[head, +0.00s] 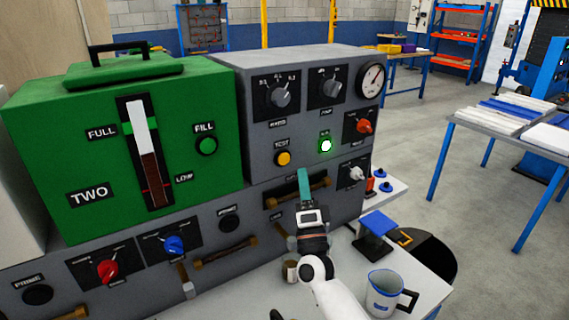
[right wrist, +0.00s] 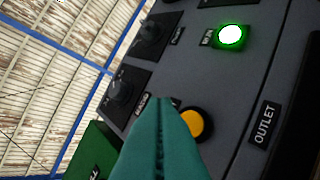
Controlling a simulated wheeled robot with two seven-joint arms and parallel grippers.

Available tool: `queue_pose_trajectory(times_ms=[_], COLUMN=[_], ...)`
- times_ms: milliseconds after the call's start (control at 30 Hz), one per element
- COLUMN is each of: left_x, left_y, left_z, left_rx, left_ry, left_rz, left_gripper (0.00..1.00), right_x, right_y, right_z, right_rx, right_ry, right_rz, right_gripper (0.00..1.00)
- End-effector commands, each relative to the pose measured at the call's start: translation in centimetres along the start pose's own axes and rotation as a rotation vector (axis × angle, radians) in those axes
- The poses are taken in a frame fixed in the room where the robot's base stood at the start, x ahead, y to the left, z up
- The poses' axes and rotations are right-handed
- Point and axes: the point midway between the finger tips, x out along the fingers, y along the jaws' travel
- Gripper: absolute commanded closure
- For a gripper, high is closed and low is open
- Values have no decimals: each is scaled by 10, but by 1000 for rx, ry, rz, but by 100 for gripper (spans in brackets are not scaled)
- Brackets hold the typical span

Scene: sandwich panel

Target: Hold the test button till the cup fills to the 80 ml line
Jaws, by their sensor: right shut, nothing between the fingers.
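The yellow test button (head: 283,158) is on the upper grey panel, under a TEST label. My right gripper (head: 304,172) has its teal fingers shut and empty, below and right of the button in the head view. In the right wrist view the fingertips (right wrist: 165,101) cover the left edge of the yellow button (right wrist: 198,124); I cannot tell whether they touch it. A pale measuring cup (head: 384,291) with a blue rim and dark handle stands on the bench at the lower right. Its level line and contents are not readable. My left gripper is not in view.
A green RUN button (head: 326,146) glows beside the test button. A green tank (head: 75,130) marked TWO stands left. Knobs (head: 279,95), a gauge (head: 371,79) and a red-orange switch (head: 364,127) crowd the panel. A blue-topped block (head: 377,223) is behind the cup.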

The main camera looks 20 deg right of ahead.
Motion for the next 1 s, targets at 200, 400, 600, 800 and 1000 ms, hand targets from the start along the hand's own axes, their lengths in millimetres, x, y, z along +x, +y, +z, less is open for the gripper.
queue_pose_trajectory(times_ms=[200,400,600,800,1000], left_x=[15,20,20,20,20], left_y=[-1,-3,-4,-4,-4], left_z=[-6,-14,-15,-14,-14], left_rx=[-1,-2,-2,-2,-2], left_ry=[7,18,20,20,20], left_rz=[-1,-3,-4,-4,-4], left_gripper=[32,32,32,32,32], right_x=[18,29,31,31,31], right_y=[-17,-22,-23,-23,-23], right_z=[-15,-22,-23,-23,-23], right_rx=[0,-1,-1,-1,-1], right_ry=[-1,0,0,0,0], right_rz=[0,0,-1,-1,-1], right_gripper=[100,100,100,100,100])
